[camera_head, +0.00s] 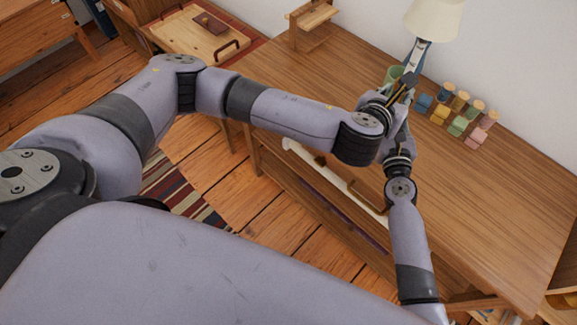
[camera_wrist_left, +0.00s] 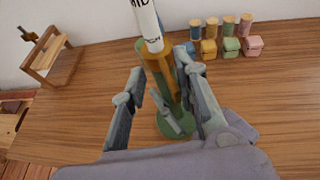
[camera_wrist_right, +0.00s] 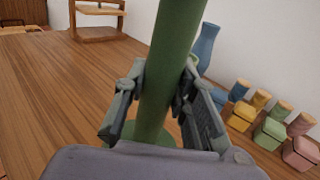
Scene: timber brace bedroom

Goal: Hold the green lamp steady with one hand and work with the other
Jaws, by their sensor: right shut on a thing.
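The green lamp has a cream shade (camera_head: 433,18) in the head view. Its thick green stem (camera_wrist_right: 172,60) runs between my right gripper's fingers (camera_wrist_right: 160,100), which are shut on it. The lamp's round green base (camera_wrist_left: 172,124) rests on the desk in the left wrist view. My left gripper (camera_wrist_left: 163,95) is open, its fingers apart on either side of the lamp area. A white cylinder with dark lettering (camera_wrist_left: 147,22) and an ochre piece (camera_wrist_left: 168,72) show there; I cannot tell how they join the lamp. In the head view the grippers overlap and hide the lower lamp.
Small lidded jars and boxes in blue, yellow (camera_head: 440,114), green and pink stand close right of the lamp. A blue vase (camera_wrist_right: 206,45) stands behind it. A wooden stand (camera_head: 312,18) is at the back left. The desk's right part (camera_head: 510,190) is clear.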

